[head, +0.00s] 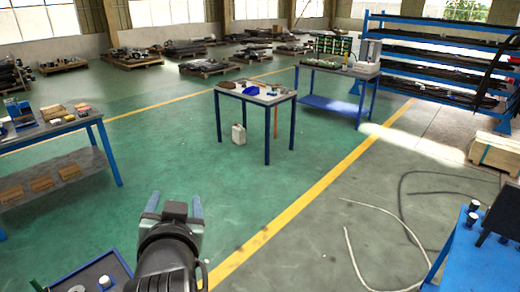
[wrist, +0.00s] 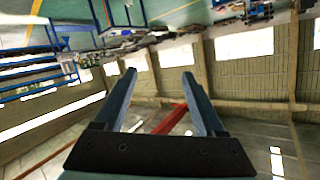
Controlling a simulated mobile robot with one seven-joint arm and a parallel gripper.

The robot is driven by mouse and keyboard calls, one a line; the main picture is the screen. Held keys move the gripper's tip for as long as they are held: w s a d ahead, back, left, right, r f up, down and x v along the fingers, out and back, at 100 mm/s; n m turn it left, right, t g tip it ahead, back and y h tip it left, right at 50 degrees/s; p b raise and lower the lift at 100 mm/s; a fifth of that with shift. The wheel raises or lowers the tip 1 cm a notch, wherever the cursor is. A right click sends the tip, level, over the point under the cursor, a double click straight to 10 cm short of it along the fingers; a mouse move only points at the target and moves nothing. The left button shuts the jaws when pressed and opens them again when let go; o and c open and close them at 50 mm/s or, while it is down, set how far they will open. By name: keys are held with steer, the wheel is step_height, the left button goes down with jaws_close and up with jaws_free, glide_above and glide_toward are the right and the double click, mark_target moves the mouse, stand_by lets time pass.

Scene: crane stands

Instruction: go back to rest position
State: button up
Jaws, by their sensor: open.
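My gripper (head: 174,208) shows in the lower middle of the head view, raised in front of the green floor. Its two blue-grey fingers stand apart with nothing between them. In the wrist view my gripper (wrist: 160,88) is also open and empty. Behind its fingers that view shows the hall's windows, wall and roof, turned over. No object touches the fingers.
A small table (head: 256,97) with blue legs stands ahead, a white canister (head: 238,134) under it. A workbench (head: 50,130) is at left, a blue rack (head: 430,52) at back right. Hoses (head: 352,250) lie on the right floor. The green floor between is clear.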

steer(key=s+d+r+t, duration=0.1)
steer(key=d+r+t, duration=0.3)
steer(key=r, duration=0.6)
steer(key=s+d+r+t, duration=0.2)
steer(key=d+r+t, duration=0.15)
steer(key=r, duration=0.55)
steer(key=s+d+r+t+h, duration=0.4)
steer(key=s+d+r+t, duration=0.2)
steer(key=s+r, duration=0.5)
step_height(320, 180, up, 4)
steer(key=shift+d+f, duration=0.2)
steer(key=shift+d, duration=0.9)
steer(key=shift+f, duration=0.15)
